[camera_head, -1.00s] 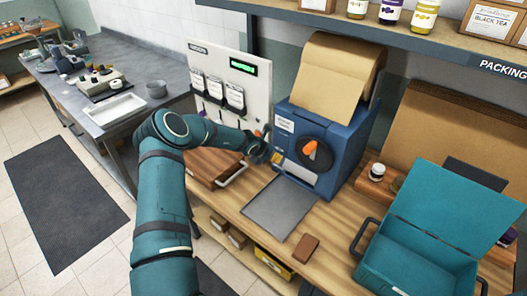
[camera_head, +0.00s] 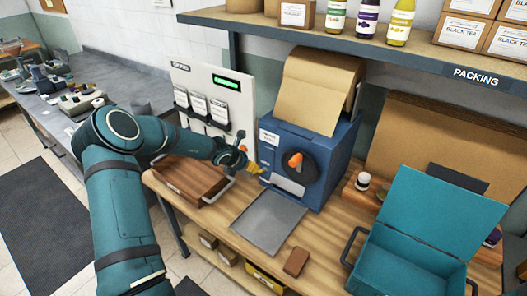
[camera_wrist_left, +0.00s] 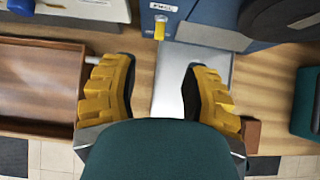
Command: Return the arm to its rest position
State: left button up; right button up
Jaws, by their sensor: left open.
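My left arm comes in from the left, its forearm reaching across to the wooden tray and the blue machine. My left gripper (camera_head: 252,168) is near the lower left front of the blue machine (camera_head: 312,150), above the bench. In the left wrist view its two yellow fingers stand wide apart with nothing between them (camera_wrist_left: 158,88). A grey plate (camera_head: 268,222) and the wood bench top show beneath and between them. My right gripper is not in view.
The wooden tray (camera_head: 190,178) lies left of the machine, beside a white panel (camera_head: 228,100). A brown block (camera_head: 296,262) and an open teal case (camera_head: 410,268) are to the right. A shelf (camera_head: 330,34) with jars and boxes hangs above.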

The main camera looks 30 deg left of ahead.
pick_arm(q)
jog(key=s+d+f+m+g, duration=0.1)
jog(key=s+d+f+m, duration=0.3)
jog(key=d+m, duration=0.1)
jog(key=s+d+f+m+g+h, duration=0.1)
jog(key=s+d+f+m+g, duration=0.1)
jog(key=s+d+f+m, duration=0.3)
jog(key=s+d+f+m+g, duration=0.1)
jog(key=s+d+f+m, duration=0.4)
jog(key=d, duration=0.5)
jog(key=shift+m+g+h, duration=0.3)
jog(key=shift+m+g, duration=0.1)
jog(key=s+d+f+m+g+h, duration=0.1)
jog(key=s+d+m+g, duration=0.1)
jog(key=s+d+m, duration=0.55)
jog(key=s+d+f+m+g+h, duration=0.15)
jog(key=s+d+m, duration=0.25)
jog(key=s+m, duration=0.7)
jog(key=w+d+f+n+t+b, duration=0.1)
jog(key=w+f+b, duration=0.4)
jog(key=b, duration=0.5)
jog(key=shift+w+d+f+t+y+b, duration=0.2)
jog(key=shift+w+d+t+y+b, duration=0.15)
jog(key=shift+d+t+y, duration=0.25)
jog(key=shift+d, duration=0.1)
